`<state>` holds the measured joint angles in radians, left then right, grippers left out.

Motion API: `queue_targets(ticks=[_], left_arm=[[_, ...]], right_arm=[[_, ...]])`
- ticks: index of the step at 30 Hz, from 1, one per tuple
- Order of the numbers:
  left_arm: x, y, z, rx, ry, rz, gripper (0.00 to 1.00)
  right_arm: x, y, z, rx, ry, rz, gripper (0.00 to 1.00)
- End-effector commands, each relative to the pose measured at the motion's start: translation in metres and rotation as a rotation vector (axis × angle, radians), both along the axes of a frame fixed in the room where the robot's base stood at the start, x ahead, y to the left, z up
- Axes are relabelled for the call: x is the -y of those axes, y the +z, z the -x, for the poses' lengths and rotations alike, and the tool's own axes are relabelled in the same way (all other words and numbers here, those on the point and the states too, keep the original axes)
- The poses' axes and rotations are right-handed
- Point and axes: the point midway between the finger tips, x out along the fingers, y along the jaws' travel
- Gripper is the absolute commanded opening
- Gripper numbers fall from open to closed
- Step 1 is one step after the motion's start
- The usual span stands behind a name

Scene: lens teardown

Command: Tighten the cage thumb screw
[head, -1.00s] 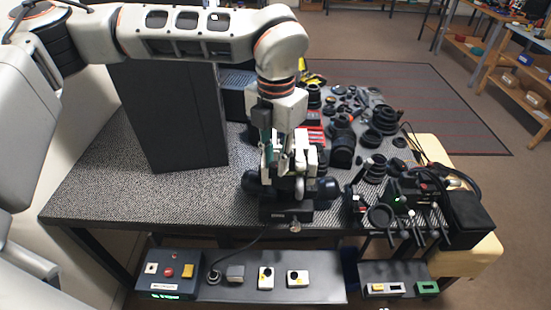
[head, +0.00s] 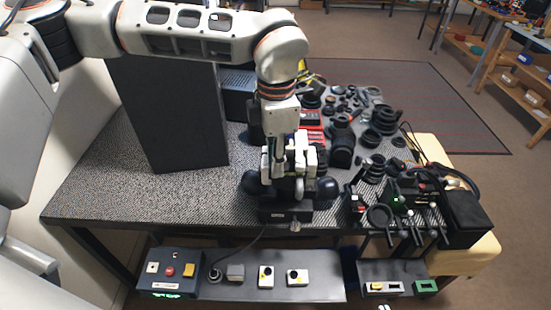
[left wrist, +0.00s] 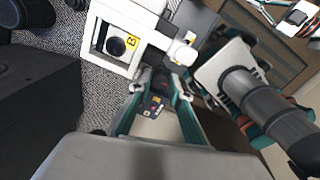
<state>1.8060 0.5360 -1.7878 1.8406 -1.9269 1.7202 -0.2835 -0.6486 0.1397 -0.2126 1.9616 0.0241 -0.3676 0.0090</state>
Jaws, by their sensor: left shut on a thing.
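The white cage (head: 306,157) stands on a black base (head: 286,211) at the front edge of the bench, with dark round parts on both sides. In the left wrist view the cage (left wrist: 103,67) shows a square opening and a yellow "B" label. My left gripper (head: 277,172) is down at the cage from above. In the left wrist view its teal fingers (left wrist: 160,84) close on a small dark part at the cage's lower side, which I take for the thumb screw (left wrist: 160,77). The screw is mostly hidden by the fingertips, so its seating cannot be told.
A tall dark panel (head: 170,112) stands left of the cage. Lens parts crowd a mat (head: 374,93) behind and to the right, and clamps and a black bag (head: 466,220) fill the right. The bench's left front is clear. Control boxes (head: 168,273) sit below.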

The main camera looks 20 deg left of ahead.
Motion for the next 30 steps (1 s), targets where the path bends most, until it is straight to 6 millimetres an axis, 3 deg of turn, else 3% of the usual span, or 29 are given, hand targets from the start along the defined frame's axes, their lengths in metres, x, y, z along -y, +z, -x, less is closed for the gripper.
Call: queue_targets(ticks=[15, 16, 26, 30], left_arm=[[0.0, 0.001, -0.001, 0.003, -0.018, 0.001, 0.0], [0.0, 0.001, -0.001, 0.003, -0.018, 0.001, 0.26], [0.0, 0.001, 0.0, 0.001, -0.017, 0.0, 0.26], [0.0, 0.011, -0.001, 0.004, -0.016, 0.001, 0.26]], right_arm=[[0.0, -0.001, 0.0, -0.002, 0.0, 0.001, 0.0], [0.0, -0.001, 0.0, -0.002, 0.0, 0.001, 0.0], [0.001, 0.001, -0.001, 0.002, -0.001, 0.001, 0.0], [0.001, 0.001, 0.0, 0.0, 0.0, 0.001, 0.0]])
